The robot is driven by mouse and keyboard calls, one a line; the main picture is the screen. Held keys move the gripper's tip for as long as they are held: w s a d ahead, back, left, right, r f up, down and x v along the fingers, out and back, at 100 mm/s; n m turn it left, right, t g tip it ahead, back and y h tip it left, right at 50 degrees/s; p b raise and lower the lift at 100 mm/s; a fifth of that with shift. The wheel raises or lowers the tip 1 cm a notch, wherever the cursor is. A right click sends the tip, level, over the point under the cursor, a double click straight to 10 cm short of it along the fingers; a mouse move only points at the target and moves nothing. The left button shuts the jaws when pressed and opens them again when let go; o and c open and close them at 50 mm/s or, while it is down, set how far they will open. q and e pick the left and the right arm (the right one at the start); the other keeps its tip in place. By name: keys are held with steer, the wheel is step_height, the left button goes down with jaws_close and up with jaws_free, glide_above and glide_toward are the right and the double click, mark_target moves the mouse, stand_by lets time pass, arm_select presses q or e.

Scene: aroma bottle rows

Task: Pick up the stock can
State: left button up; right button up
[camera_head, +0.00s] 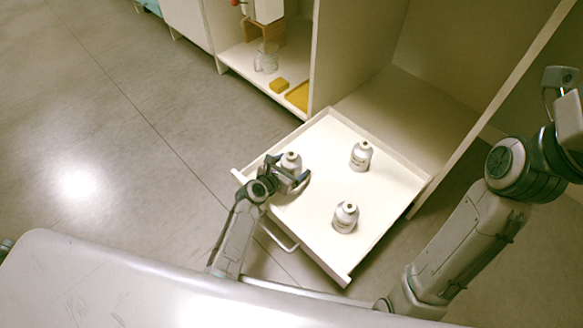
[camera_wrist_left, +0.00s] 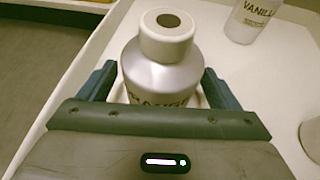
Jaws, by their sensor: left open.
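Three grey-white bottle-like cans stand upright in an open white drawer (camera_head: 318,190). My left gripper (camera_head: 291,176) is at the left can (camera_head: 291,160), and its fingers sit on either side of it. In the left wrist view this can (camera_wrist_left: 165,70) stands between the open fingers (camera_wrist_left: 163,85), its label partly hidden by the gripper. A second can (camera_head: 361,155) stands at the back right, and its label in the left wrist view reads "VANILL" (camera_wrist_left: 256,15). A third can (camera_head: 345,217) stands nearer the front right. My right gripper (camera_head: 562,82) is at the right edge, away from the drawer.
The drawer has low walls and a front handle (camera_head: 279,238). An open cabinet (camera_head: 385,75) stands behind it. A side shelf holds a glass jar (camera_head: 266,58), a yellow block (camera_head: 279,85) and a yellow tray (camera_head: 298,95). The drawer's middle is clear.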

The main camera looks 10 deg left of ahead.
arm_select(q)
steer(key=c, duration=1.3)
steer(key=shift+c, duration=0.4)
steer(key=shift+r, duration=0.25)
